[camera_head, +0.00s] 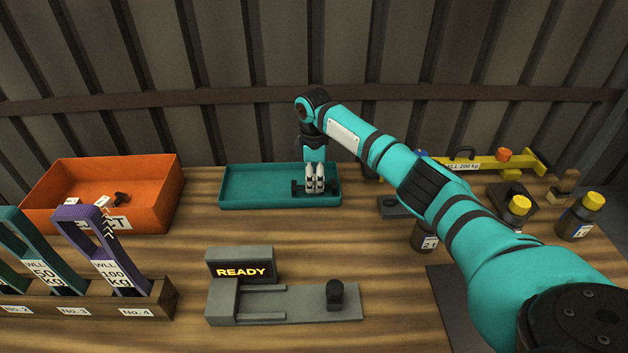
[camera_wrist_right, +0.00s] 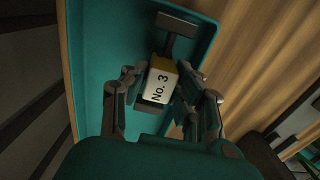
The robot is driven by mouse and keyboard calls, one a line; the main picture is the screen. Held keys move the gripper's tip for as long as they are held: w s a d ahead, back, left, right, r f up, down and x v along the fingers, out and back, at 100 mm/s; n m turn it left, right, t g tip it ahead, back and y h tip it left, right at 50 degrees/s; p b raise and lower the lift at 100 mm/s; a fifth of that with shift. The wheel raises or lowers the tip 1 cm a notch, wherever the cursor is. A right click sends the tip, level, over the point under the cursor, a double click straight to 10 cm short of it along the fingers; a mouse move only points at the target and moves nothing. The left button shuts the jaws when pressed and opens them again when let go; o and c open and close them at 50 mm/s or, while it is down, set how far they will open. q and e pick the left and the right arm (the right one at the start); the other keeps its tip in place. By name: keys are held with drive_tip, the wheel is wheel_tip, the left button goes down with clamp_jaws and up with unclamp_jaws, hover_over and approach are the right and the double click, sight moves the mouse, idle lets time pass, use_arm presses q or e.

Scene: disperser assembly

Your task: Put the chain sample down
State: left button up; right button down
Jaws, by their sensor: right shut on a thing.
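My right gripper (camera_head: 315,180) reaches down into the teal tray (camera_head: 231,202) at the back middle of the table. In the right wrist view its fingers (camera_wrist_right: 163,88) are shut around the chain sample, which has a white label reading "No. 3" (camera_wrist_right: 160,88) and a dark T-shaped end (camera_wrist_right: 177,23). In the head view only the dark ends of the chain sample (camera_head: 297,189) show beside the fingers, low in the right part of the tray. I cannot tell whether it touches the tray floor. My left gripper is not in view.
An orange bin (camera_head: 150,195) with small pieces stands left of the tray. A grey device (camera_head: 300,303) showing "READY" is in front. A rack (camera_head: 150,303) with coloured tagged loops is at left. Yellow-capped bottles (camera_head: 585,218) and a yellow beam (camera_head: 460,163) are at right.

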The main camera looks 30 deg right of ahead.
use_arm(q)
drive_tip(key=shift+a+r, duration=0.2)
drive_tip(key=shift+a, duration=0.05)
use_arm(e)
drive_tip(key=shift+f, duration=0.55)
drive_tip(key=c, duration=1)
unclamp_jaws()
drive_tip(key=shift+f, duration=0.15)
drive_tip(key=shift+c, duration=0.2)
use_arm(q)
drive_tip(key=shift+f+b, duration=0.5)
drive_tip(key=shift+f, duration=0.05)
use_arm(e)
wheel_tip(320, 180, up, 12)
drive_tip(key=shift+r, duration=0.2)
